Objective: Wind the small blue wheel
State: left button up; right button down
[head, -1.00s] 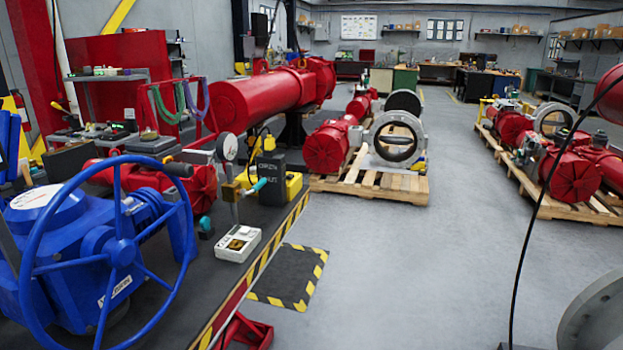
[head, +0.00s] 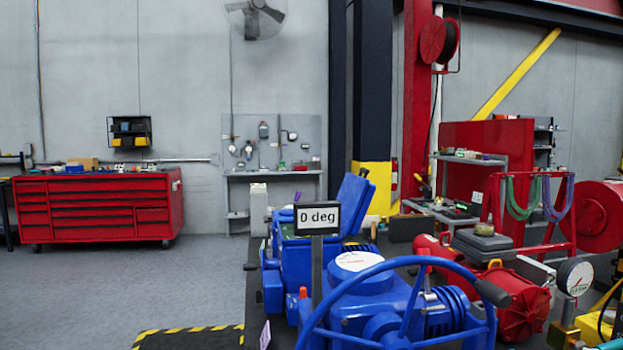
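A blue handwheel (head: 408,268) with a dark grip knob (head: 493,293) stands at the bottom centre right of the head view, its lower part cut off by the frame edge. It is fitted to a blue valve actuator (head: 368,300) on a dark bench. A sign on a post reads "0 deg" (head: 317,218) behind and left of the wheel. I cannot tell whether this is the small wheel of the task, as no second blue wheel shows clearly. Neither of my grippers is in the head view.
Red actuator parts (head: 510,305) and a round gauge (head: 575,277) stand right of the wheel. A red tool chest (head: 97,208) stands at the far left wall. A yellow-black edged mat (head: 190,338) lies on the floor, with open floor around it.

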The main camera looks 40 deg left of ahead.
aim_at(267, 263)
jog(key=i+l+u, duration=0.1)
jog(key=l+u, duration=0.25)
jog(key=i+l+u, duration=0.15)
jog(key=u, duration=0.2)
jog(key=l+u, duration=0.35)
jog(key=i+l+u, duration=0.5)
jog(key=l, duration=0.35)
jog(key=k+l, duration=0.1)
jog(key=k+j+u, duration=0.3)
jog(key=i+j+u, duration=0.15)
jog(key=j+u, duration=0.2)
jog(key=j, duration=0.2)
jog(key=i+j+u, duration=0.2)
jog(key=j+u, duration=0.15)
jog(key=j, duration=0.15)
jog(key=i+j+u, duration=0.55)
jog(key=j+u, duration=0.15)
jog(key=i+j+z, duration=0.1)
jog(key=i+z, duration=0.2)
jog(key=i+j+z, duration=0.25)
jog(key=i, duration=0.25)
jog(key=i+j+z, duration=0.3)
jog(key=i+z, duration=0.65)
jog(key=z, duration=0.25)
jog(key=i+j+z, duration=0.2)
jog(key=i+z, duration=0.25)
jog(key=k, duration=0.1)
